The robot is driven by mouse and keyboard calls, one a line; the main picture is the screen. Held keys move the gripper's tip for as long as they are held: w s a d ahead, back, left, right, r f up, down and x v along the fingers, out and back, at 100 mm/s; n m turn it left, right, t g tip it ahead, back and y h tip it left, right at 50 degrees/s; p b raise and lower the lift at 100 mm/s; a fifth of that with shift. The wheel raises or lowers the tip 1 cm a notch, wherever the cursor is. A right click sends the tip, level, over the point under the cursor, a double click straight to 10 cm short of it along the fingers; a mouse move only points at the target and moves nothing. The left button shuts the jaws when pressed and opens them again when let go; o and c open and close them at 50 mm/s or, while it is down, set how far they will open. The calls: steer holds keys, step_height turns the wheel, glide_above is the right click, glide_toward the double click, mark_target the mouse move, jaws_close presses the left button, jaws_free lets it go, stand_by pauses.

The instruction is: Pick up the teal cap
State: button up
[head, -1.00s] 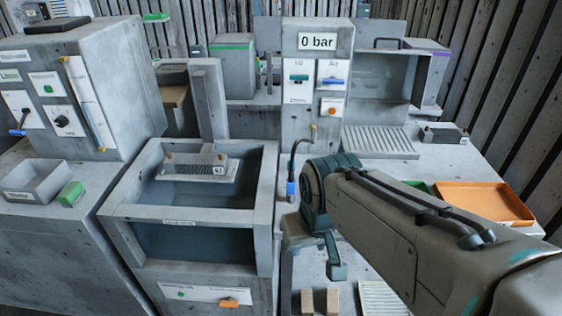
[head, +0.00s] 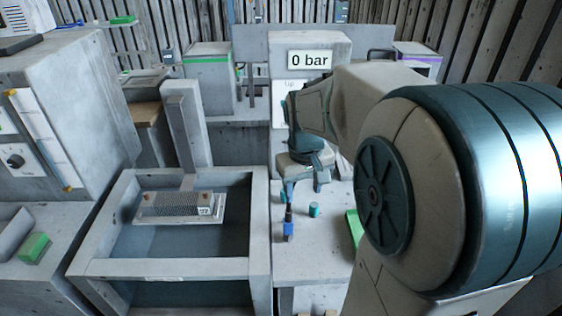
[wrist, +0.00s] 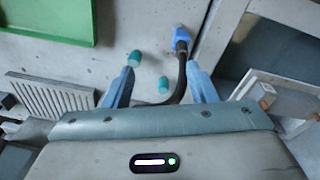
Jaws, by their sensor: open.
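Two teal caps show. One teal cap (head: 314,210) stands on the grey worktop below and right of my gripper in the head view. In the wrist view a teal cap (wrist: 134,58) lies beyond the left finger. My gripper (wrist: 161,88) is open and empty, pointing down above the worktop. It also shows in the head view (head: 304,190). I cannot tell its exact height over the caps.
A hose with a blue end (wrist: 180,32) lies near the caps. A green tray (wrist: 45,20) is close by on the worktop. An open tank (head: 180,268) with a slotted block (head: 178,206) stands to the left. A "0 bar" panel (head: 309,60) stands behind.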

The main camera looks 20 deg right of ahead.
steer(key=g+p, duration=0.1)
glide_above(314, 205)
steer(key=f, duration=0.2)
steer(key=shift+y, duration=0.4)
steer(key=f, duration=0.5)
steer(key=d+f+p, duration=0.1)
steer(key=f, duration=0.2)
steer(key=shift+f, duration=0.1)
steer(key=f, duration=0.2)
steer(key=a+f+p, duration=0.1)
steer(key=f, duration=0.1)
steer(key=shift+f, duration=0.8)
steer(key=c, duration=1.1)
